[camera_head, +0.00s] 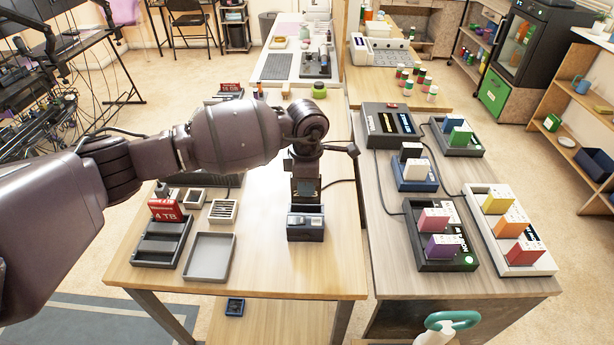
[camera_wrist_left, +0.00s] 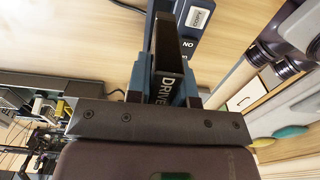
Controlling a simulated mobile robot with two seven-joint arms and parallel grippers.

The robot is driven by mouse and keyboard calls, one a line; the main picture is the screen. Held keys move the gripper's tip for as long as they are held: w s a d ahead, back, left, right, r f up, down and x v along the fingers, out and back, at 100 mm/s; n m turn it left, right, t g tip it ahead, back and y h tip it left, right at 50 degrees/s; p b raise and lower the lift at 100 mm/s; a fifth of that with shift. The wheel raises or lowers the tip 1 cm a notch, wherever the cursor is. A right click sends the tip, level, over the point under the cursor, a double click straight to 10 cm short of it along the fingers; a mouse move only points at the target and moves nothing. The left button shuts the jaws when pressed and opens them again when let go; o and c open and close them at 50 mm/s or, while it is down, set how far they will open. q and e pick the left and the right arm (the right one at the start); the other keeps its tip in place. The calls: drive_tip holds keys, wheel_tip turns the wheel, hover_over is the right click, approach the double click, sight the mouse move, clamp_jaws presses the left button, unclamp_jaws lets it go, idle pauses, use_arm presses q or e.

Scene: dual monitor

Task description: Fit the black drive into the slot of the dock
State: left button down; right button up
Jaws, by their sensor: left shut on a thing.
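My left gripper (camera_head: 306,196) points down over the dock (camera_head: 305,234), a small dark box with a light label on the wooden table. In the left wrist view the left gripper (camera_wrist_left: 165,92) is shut on the black drive (camera_wrist_left: 167,55), with "DRIVE" lettering on its side. The dock (camera_wrist_left: 202,22) shows beyond the drive with white labels. The drive's far end is close to the dock. I cannot tell whether it is in the slot, as the gripper and dock hide this. My right gripper is in neither view.
An empty grey tray (camera_head: 209,257) and a dark rack (camera_head: 163,241) with a red "4 TB" sign (camera_head: 167,210) lie left of the dock. The right-hand table holds docks with coloured drives (camera_head: 441,238). Bare wood lies in front of the dock.

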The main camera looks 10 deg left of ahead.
sight(306, 202)
use_arm(q)
drive_tip(key=shift+f, duration=0.75)
idle(0.3)
idle(0.8)
idle(0.6)
drive_tip(key=shift+f+b, duration=0.3)
drive_tip(key=shift+f, duration=0.45)
drive_tip(key=shift+f, duration=0.65)
